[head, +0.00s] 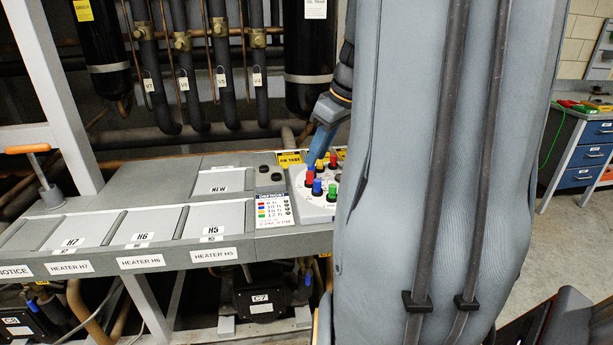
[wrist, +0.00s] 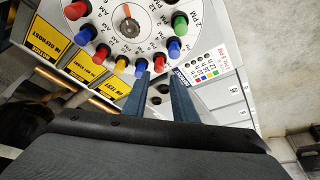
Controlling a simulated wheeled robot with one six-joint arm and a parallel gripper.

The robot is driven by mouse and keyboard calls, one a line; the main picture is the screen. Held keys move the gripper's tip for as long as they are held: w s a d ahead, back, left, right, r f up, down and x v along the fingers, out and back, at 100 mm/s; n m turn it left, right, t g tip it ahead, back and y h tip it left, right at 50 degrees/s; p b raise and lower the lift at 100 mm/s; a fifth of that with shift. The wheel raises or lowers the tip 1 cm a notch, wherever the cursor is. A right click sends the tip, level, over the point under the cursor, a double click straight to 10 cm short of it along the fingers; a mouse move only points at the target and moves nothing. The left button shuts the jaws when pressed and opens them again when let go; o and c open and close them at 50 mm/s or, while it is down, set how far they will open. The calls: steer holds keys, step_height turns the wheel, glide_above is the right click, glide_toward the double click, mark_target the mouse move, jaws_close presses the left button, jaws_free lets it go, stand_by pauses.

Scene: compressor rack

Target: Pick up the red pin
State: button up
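Several coloured pins ring a white round dial. A red pin (wrist: 158,57) stands on the near rim of the dial in the wrist view, with blue pins on both sides of it. Other red pins (wrist: 102,53) stand farther left on the ring. In the head view, my gripper (head: 312,163) reaches down at the dial beside a red pin (head: 308,178); my arm hides part of the dial.
A colour-key card (head: 273,210) lies left of the dial. Yellow labels (wrist: 82,68) border it. The grey panel with heater covers (head: 145,225) extends left and is mostly clear. Black-wrapped pipes (head: 190,70) stand behind. A blue-drawer bench (head: 585,150) is at the far right.

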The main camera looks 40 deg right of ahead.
mark_target(310, 171)
steer(key=shift+p+x, duration=0.75)
steer(key=shift+x, duration=1.9)
steer(key=shift+d, duration=0.15)
steer(key=shift+c, duration=0.4)
jaws_close()
